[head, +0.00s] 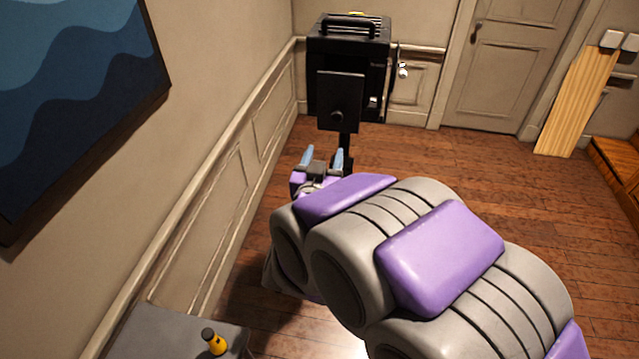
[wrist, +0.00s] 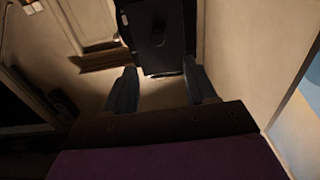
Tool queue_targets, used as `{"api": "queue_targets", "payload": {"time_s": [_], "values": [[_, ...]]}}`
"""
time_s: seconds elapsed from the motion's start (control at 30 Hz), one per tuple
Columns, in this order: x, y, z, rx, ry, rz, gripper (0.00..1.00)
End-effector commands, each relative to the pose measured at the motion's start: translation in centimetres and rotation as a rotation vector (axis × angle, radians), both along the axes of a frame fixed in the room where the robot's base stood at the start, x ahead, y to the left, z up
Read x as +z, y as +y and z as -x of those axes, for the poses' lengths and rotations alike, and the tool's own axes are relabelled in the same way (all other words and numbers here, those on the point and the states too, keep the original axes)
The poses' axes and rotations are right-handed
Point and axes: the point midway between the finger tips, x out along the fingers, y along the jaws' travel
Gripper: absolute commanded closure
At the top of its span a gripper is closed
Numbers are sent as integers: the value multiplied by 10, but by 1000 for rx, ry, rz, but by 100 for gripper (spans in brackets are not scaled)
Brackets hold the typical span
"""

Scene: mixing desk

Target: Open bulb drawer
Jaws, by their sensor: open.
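A black box-shaped machine (head: 349,48) with a top handle stands at the back near the corner, on a dark post. A square black panel with a round knob (head: 338,97) is on its near face, and looks like the bulb drawer. My gripper (head: 323,158) is open and empty, in front of and below the panel, apart from it. In the wrist view the dark panel (wrist: 156,52) shows beyond and between my two blue-grey fingers (wrist: 160,88). The knob is dim there. I cannot tell whether the drawer is fully shut.
A wall (head: 190,130) with panelling runs close along the left, with a blue picture (head: 70,80) on it. A grey table (head: 165,335) with a yellow and black object (head: 215,343) is at the lower left. A door (head: 505,65) and wooden boards (head: 577,100) stand right. The floor (head: 470,165) is clear.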

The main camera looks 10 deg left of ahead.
Motion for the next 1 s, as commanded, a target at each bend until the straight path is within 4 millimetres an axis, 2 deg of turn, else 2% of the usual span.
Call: {"api": "queue_targets", "payload": {"time_s": [0.5,1.0], "values": [[-3,2,38,1,-1,-5,44],[-1,2,43,0,1,-3,44]]}}
